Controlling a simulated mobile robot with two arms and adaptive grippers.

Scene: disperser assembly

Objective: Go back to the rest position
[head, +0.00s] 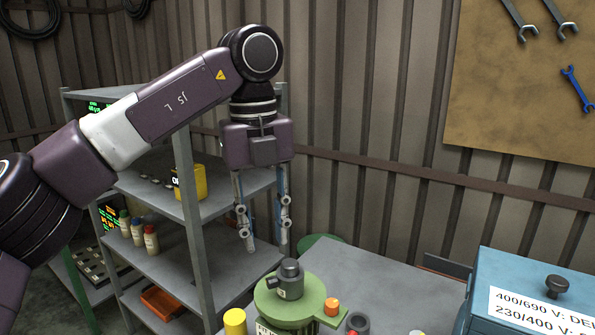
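My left gripper (266,247) points straight down on the arm that comes in from the left. Its two fingers are apart with nothing between them, so it is open and empty. It hangs over the far left part of the grey table (388,284). In the picture, its tips are just above and left of a green device (268,306) with a dark grey cap-like part (289,272) on top. A clear gap shows between the fingertips and that part. My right gripper is not in view.
A metal shelf (194,253) with bottles (151,239), a yellow container (190,183) and an orange bin (160,302) stands behind the arm. A yellow cylinder (235,321) is left of the device. A blue box (500,270) is at right. The table's middle is mostly clear.

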